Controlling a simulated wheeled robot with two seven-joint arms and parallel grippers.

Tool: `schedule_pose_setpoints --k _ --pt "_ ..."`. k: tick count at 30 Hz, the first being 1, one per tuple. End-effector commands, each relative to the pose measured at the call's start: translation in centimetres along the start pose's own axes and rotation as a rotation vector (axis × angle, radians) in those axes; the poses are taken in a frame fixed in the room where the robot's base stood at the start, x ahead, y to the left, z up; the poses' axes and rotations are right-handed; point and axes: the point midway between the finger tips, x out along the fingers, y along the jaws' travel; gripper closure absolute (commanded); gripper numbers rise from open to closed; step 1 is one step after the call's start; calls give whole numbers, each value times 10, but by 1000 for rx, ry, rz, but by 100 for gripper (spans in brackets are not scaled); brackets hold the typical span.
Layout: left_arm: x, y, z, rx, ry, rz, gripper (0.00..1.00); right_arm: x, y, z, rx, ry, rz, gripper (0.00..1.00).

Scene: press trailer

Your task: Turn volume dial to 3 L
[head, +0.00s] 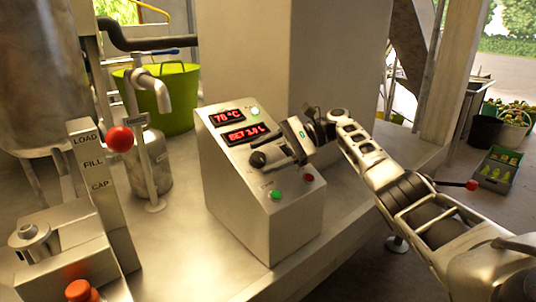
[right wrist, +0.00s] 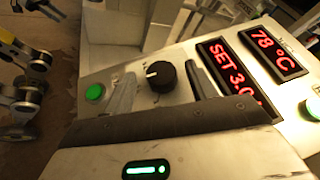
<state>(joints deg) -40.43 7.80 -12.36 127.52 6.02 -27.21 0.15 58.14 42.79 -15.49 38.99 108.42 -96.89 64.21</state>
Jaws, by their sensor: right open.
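The volume dial (head: 257,158) is a round black knob on the sloped metal control panel. It also shows in the right wrist view (right wrist: 161,77), with a white pointer mark. The lower red display (head: 247,133) reads SET 3.0 L in the head view; it is partly cut off by my gripper in the right wrist view (right wrist: 228,70). My right gripper (head: 270,155) is open at the dial. In the right wrist view its two fingers (right wrist: 160,88) stand on either side of the knob with visible gaps. My left gripper is in neither view.
The upper display (head: 228,116) reads 78 °C. A green button (head: 277,195) and a red button (head: 308,179) sit low on the panel. To the left stand a tap (head: 150,85), a red ball knob (head: 119,138) and a LOAD/FILL/CAP post (head: 95,160).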

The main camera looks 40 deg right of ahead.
Motion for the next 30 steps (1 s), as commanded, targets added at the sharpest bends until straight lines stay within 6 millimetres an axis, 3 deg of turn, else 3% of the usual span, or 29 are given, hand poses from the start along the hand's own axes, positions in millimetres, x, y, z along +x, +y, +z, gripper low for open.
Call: schedule_pose_setpoints --k 5,15,21,30 --pt "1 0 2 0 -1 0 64 -8 0 -1 2 2 -3 43" --pt "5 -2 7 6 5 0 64 -61 -1 -1 -2 1 -5 43" --pt "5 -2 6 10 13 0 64 -73 0 0 0 0 -2 43" --pt "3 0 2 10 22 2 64 -75 0 0 0 0 1 43"
